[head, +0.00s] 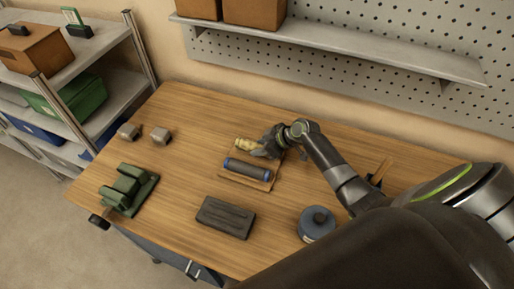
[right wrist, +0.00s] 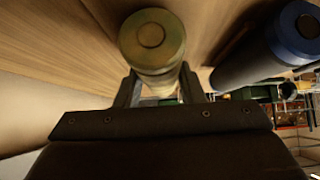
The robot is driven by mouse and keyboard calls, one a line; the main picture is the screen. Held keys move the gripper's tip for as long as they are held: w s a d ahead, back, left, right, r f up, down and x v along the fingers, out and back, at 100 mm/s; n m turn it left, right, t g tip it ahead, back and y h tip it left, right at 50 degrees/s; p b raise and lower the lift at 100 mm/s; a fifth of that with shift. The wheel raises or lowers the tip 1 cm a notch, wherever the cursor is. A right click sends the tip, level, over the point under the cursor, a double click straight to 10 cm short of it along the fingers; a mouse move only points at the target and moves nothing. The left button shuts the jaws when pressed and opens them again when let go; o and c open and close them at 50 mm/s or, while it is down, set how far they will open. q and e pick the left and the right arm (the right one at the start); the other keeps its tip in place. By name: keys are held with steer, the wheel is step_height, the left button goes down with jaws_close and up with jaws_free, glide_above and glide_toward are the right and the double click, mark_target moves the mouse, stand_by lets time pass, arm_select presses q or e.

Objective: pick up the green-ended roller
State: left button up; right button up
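The roller with a yellow-green end (head: 244,144) is near the middle of the table, lying on its side, just behind a blue-ended roller (head: 247,168). My right gripper (head: 262,150) is at its right end. In the right wrist view its round olive-green end (right wrist: 152,36) faces the camera, and the right gripper's fingers (right wrist: 160,88) stand close on both sides of its body, seemingly touching it. Whether it is clear of the surface I cannot tell. The blue-ended roller (right wrist: 290,40) also shows at the right there. My left gripper is not in view.
The blue-ended roller rests on a wooden base (head: 262,184). A dark block (head: 225,217), a blue round reel (head: 316,224), a green fixture (head: 128,190) and two small grey blocks (head: 160,135) stand around. A shelf (head: 340,42) runs along the back wall.

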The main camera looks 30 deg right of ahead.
steer(key=c, duration=0.4)
steer(key=shift+c, duration=0.2)
steer(key=shift+r, duration=0.1)
